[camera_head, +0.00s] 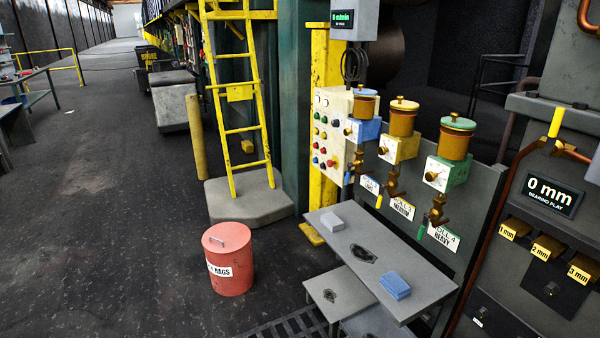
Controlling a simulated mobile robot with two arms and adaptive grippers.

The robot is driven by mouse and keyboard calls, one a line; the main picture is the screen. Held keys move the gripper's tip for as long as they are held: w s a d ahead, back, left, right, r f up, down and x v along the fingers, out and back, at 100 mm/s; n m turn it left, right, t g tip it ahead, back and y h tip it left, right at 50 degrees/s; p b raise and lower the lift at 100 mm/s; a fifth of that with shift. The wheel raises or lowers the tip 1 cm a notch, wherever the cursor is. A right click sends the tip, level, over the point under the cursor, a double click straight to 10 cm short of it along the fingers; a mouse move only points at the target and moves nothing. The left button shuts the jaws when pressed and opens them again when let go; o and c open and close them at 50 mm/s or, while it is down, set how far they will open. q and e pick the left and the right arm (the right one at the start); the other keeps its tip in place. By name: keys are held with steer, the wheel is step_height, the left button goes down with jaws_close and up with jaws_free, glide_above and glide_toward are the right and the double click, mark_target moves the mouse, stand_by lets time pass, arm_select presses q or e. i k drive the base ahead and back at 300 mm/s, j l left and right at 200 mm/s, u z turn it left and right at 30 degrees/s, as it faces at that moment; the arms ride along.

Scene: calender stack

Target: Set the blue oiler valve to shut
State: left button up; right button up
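The blue oiler (363,131) is the leftmost of three oilers on a grey panel. It has an amber cup with a blue lid on top and a small round dial on its left face. A brass valve (359,160) hangs below the blue block, above a white label (369,186) that is partly cut off from view. The valve is too small to tell its handle position. A yellow oiler (402,145) and a green oiler (449,170) stand to its right, each with its own brass valve below. Neither of my grippers is in view.
A grey table (350,255) with a blue stack (395,286) and a grey block (332,221) stands in front of the oilers. A red rag bin (228,270) stands left of it. A button panel (327,130) adjoins the blue oiler. Floor at left is clear.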

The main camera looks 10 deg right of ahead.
mark_target(350, 165)
steer(key=i+j+z, duration=0.25)
steer(key=i+z, duration=0.25)
steer(key=i+j+z, duration=0.5)
